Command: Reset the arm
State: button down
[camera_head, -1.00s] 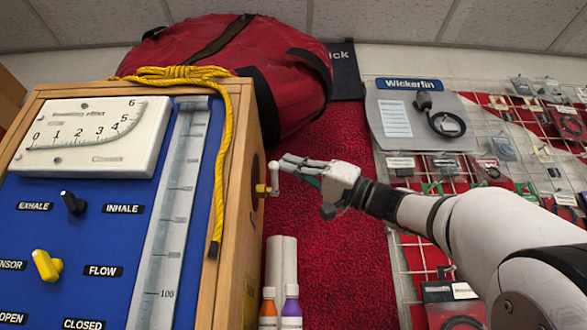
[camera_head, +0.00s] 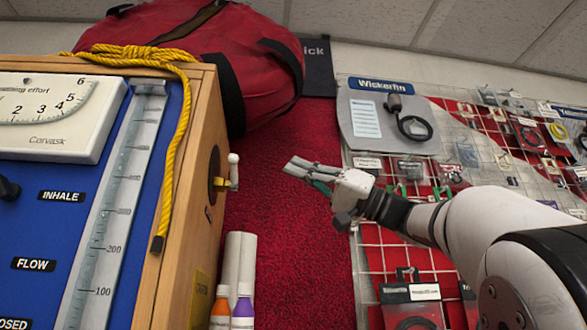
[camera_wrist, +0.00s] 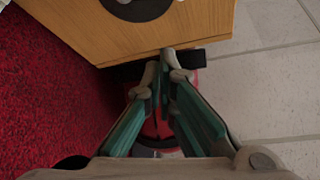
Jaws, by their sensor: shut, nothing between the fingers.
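My gripper (camera_head: 300,172) is shut and empty in the head view, held in the air over the red carpet. It points left toward the wooden side of the testbench (camera_head: 184,190), with a clear gap between. A small valve with a white-tipped lever (camera_head: 232,172) sticks out of that side, left of my fingertips and apart from them. In the wrist view my gripper (camera_wrist: 165,58) has its fingertips together, with the wooden box (camera_wrist: 120,30) beyond them.
A wire rack with packaged parts (camera_head: 400,250) is at right. Red carpet (camera_head: 285,260) lies between.

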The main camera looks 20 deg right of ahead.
dwell(0.4)
jog(key=s+a+f+m+g+h, duration=0.25)
jog(key=a+f, duration=0.25)
jog(key=f, duration=0.5)
jog(key=s+a+f+m+g+h, duration=0.15)
jog(key=a+f+h, duration=0.25)
jog(key=f, duration=0.6)
jog(key=s+a+f+m+g+h, duration=0.1)
jog(key=s+a+f+m+h, duration=0.3)
jog(key=f, duration=0.6)
jog(key=s+f+g+h, duration=0.2)
jog(key=s+f, duration=0.4)
jog(key=f, duration=0.3)
jog(key=s+f+g+h, duration=0.25)
jog(key=s+f, duration=0.35)
jog(key=f, duration=0.4)
jog(key=s+d+f+g+h, duration=0.2)
jog(key=s+d+f+h, duration=0.4)
jog(key=s+d+f, duration=0.45)
notch_tip(320, 180, up, 24)
jog(key=a+t+p, duration=0.1)
jog(key=t+p, duration=0.3)
jog(key=p, duration=2)
jog(key=shift+w+a, duration=0.15)
